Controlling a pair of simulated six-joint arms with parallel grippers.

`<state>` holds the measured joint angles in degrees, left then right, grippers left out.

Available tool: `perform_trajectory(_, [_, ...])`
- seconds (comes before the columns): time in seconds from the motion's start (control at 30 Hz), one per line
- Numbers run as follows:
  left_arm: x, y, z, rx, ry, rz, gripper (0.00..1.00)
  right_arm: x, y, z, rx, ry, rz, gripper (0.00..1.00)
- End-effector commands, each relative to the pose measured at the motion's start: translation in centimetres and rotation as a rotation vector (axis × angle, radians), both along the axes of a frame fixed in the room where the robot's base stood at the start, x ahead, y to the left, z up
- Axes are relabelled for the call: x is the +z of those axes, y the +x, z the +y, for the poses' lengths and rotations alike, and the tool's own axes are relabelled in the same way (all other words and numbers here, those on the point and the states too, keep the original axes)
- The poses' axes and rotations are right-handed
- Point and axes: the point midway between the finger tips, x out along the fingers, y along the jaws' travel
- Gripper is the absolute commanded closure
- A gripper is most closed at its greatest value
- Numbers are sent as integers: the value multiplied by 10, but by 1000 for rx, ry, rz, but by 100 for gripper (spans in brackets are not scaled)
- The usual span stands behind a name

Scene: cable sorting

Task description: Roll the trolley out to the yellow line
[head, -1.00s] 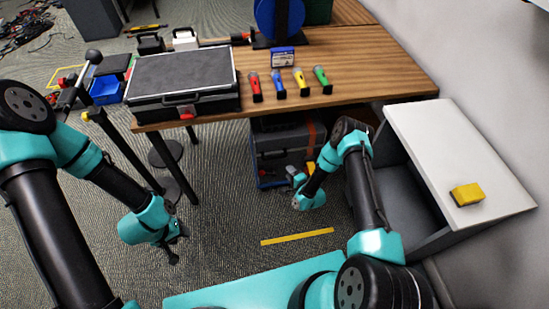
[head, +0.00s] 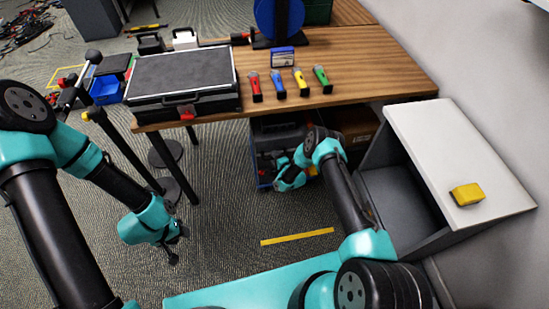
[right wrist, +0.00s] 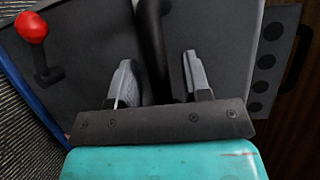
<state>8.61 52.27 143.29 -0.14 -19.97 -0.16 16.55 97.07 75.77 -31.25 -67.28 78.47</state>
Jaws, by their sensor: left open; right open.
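The trolley (head: 264,186) stands under the wooden table, with a blue base edge and a dark grey case on top; my right arm hides part of it. In the right wrist view a black upright bar (right wrist: 153,45) lies between the fingers of my right gripper (right wrist: 157,80), which is open around it. A red knob on a short lever (right wrist: 31,27) shows at the upper left there. The yellow line (head: 297,237) lies on the floor in front of the trolley. My left gripper (head: 172,252) is open and empty, low over the floor at left.
The wooden table (head: 370,60) stands above the trolley, its leg (head: 191,165) to the left. A grey cabinet with a white top (head: 450,150) stands at right. A brown box (head: 362,128) is beside the trolley. Floor around the yellow line is clear.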

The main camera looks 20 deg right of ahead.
Motion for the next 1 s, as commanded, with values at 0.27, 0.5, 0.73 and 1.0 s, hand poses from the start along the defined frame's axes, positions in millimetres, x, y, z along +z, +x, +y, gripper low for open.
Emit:
perform_trajectory(0.27, [0, 0, 0, 0, 0, 0, 57, 0, 2, 1, 0, 0, 0, 56])
perform_trajectory(0.5, [0, 0, 0, 0, 0, 0, 57, 0, 2, 1, 0, 0, 0, 75])
perform_trajectory(0.73, [0, 0, 0, 0, 0, 0, 57, 0, 2, 1, 0, 0, 0, 97])
perform_trajectory(1.0, [0, 0, 0, 0, 0, 0, 57, 0, 2, 1, 0, 0, 0, 100])
